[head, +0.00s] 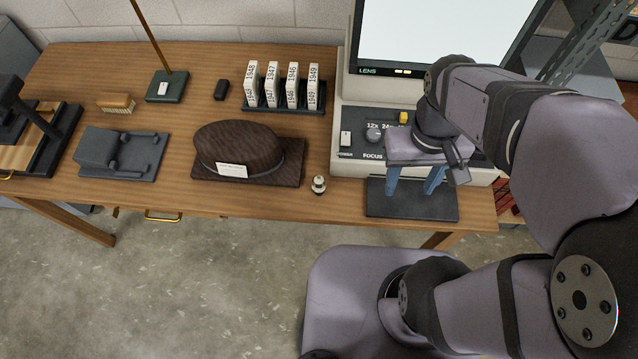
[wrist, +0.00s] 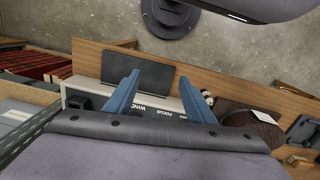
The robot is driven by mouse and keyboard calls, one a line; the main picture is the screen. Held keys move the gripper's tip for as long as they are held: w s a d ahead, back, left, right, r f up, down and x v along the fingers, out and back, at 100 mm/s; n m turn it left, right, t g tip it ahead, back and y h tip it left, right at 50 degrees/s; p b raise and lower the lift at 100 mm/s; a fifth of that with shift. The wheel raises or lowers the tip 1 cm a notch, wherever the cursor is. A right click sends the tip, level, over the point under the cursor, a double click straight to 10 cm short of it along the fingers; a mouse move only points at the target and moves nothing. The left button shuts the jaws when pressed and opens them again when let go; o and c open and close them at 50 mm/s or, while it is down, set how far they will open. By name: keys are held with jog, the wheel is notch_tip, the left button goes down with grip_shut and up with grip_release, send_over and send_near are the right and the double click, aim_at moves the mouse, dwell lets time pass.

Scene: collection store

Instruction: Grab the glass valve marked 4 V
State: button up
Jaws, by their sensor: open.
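A small upright piece with a pale body and dark bands (head: 319,185) stands near the front edge of the table, right of the brown hat. It may be the glass valve; no 4 V mark is readable. In the wrist view, it shows partly behind the right finger (wrist: 208,97). My gripper (head: 413,187) has two blue fingers, spread apart and empty. It is in front of the microfilm reader, above a dark flat pad (head: 410,208), to the right of the small piece. In the wrist view, my gripper (wrist: 160,79) points towards the table's front edge.
The reader (head: 362,120) stands behind my gripper. The brown hat (head: 238,150) lies on a board left of the small piece. A rack of year-marked boxes (head: 284,102) stands behind. Bare wood (head: 335,200) lies around the small piece, close to the table edge.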

jog(key=w+a+f+n+t+h+b, duration=0.1)
jog(key=w+a+n+t+h+b, duration=0.15)
jog(key=a+n+h+b, duration=0.55)
jog(key=w+a+f+n+t+h+b, duration=0.2)
jog(key=w+n+h+b, duration=0.15)
jog(key=n, duration=0.75)
jog(key=s+a+r+n+t+b, duration=0.1)
jog(key=s+a+n+t+b, duration=0.1)
jog(key=a+n+t, duration=0.35)
jog(key=s+a+r+n+t+b, duration=0.1)
jog(key=a+r+n+t+b, duration=0.15)
jog(key=a, duration=0.55)
jog(key=m+p, duration=0.1)
send_near(314, 188)
jog(key=shift+t+h, duration=0.35)
jog(key=shift+h, duration=0.1)
jog(key=x, duration=0.4)
jog(key=shift+w+f, duration=0.25)
jog(key=shift+f, duration=0.4)
jog(key=shift+r+p+x, duration=0.15)
jog(key=shift+p+x, duration=0.4)
jog(key=shift+x, duration=0.9)
jog(key=shift+r+p+x, duration=0.1)
jog(key=shift+p+x, duration=0.45)
jog(key=shift+x, duration=1.65)
